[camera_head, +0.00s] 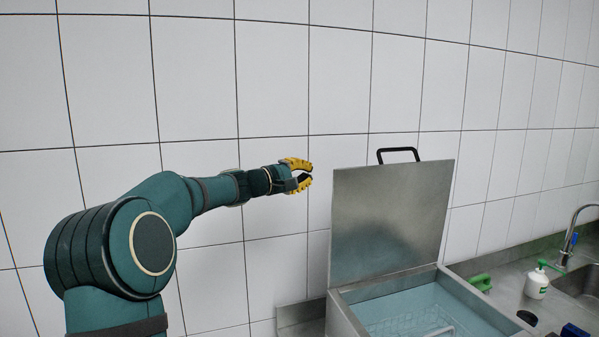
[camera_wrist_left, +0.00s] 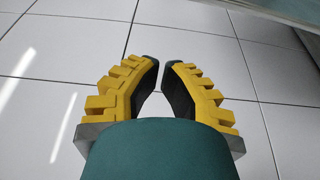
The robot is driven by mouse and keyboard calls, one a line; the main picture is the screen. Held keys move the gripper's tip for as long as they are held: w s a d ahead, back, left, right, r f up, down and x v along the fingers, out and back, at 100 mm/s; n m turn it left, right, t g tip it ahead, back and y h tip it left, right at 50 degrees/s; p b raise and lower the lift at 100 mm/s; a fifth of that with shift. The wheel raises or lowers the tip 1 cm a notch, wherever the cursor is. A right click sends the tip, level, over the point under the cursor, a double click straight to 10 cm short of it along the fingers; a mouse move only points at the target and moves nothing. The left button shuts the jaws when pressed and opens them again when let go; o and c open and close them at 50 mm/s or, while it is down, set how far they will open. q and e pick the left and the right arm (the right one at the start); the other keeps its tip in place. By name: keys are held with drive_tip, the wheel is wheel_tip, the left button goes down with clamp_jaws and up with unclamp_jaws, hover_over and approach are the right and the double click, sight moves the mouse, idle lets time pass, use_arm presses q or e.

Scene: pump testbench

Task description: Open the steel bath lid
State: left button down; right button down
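The steel bath lid (camera_head: 388,217) stands raised, nearly upright, at the back of the steel bath (camera_head: 345,314). Its black handle (camera_head: 398,155) is at the top edge. The bath is open and shows blue liquid with a wire rack inside. My left gripper (camera_head: 308,176), with yellow-backed fingers, is in the air to the left of the lid, apart from it. In the left wrist view the left gripper (camera_wrist_left: 162,75) has a small gap between its black fingertips and nothing in it. My right gripper is not in view.
A steel counter (camera_head: 508,294) to the right of the bath holds a green object (camera_head: 480,282), a white bottle with a green pump (camera_head: 537,283) and a sink with a tap (camera_head: 571,235). A tiled wall (camera_head: 270,80) stands behind.

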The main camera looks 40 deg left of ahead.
use_arm(q)
drive_tip(key=shift+w+d+f+p, duration=0.1)
drive_tip(key=shift+w+d+p, duration=0.1)
drive_tip(key=shift+w+d, duration=0.45)
drive_tip(key=shift+w+d+r+p, duration=0.15)
drive_tip(key=shift+w+d, duration=0.3)
drive_tip(key=shift+d, duration=0.4)
drive_tip(key=shift+w+d+f+p, duration=0.2)
drive_tip(key=shift+w+d, duration=0.35)
drive_tip(key=shift+d, duration=0.2)
drive_tip(key=s+d+m+t+b, duration=0.1)
drive_tip(key=s+d+m+b, duration=0.2)
drive_tip(key=b, duration=1.3)
drive_tip(key=s+d+f, duration=0.1)
drive_tip(key=s+d, duration=0.1)
drive_tip(key=d, duration=0.3)
drive_tip(key=shift+d+m+h, duration=0.3)
drive_tip(key=shift+a+r, duration=0.1)
drive_tip(key=shift+r, duration=0.1)
